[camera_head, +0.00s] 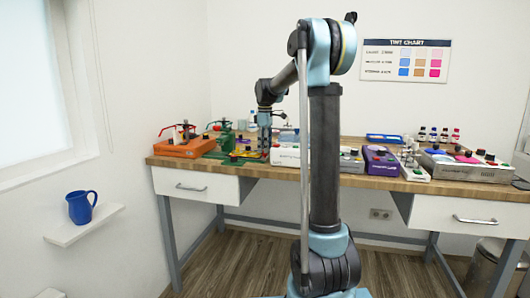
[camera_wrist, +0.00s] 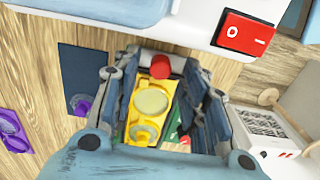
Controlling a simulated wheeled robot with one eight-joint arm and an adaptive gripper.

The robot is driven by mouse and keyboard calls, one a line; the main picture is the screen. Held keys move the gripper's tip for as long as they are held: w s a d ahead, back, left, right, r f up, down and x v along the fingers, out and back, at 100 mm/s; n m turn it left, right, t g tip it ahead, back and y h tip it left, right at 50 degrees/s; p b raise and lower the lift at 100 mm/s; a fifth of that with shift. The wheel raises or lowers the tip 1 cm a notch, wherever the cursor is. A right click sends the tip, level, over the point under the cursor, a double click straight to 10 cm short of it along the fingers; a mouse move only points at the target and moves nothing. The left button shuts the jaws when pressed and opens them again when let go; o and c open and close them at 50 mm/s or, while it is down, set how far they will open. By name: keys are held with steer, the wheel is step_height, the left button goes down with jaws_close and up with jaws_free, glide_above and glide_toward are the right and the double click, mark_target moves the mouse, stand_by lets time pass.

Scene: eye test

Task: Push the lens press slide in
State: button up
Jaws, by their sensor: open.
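In the wrist view a yellow slide-like part (camera_wrist: 146,128) with a pale round disc (camera_wrist: 151,102) lies below and between the fingers of my gripper (camera_wrist: 163,72). A red knob (camera_wrist: 161,68) stands at its far end, between the fingertips. I take this part to be the lens press slide, but its label is not visible. My gripper is open, with nothing visibly held; contact with the knob cannot be told. In the head view my gripper (camera_head: 264,146) is low over the table's left half, near the green device (camera_head: 222,146), and the slide is too small to make out.
A pale housing with a red switch (camera_wrist: 246,35) stands close beyond the fingers. Purple parts (camera_wrist: 12,131) lie at left and a white box (camera_wrist: 265,135) at right. In the head view an orange device (camera_head: 187,148) and a purple device (camera_head: 380,158) stand on the wooden table.

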steer(key=shift+f, duration=0.95)
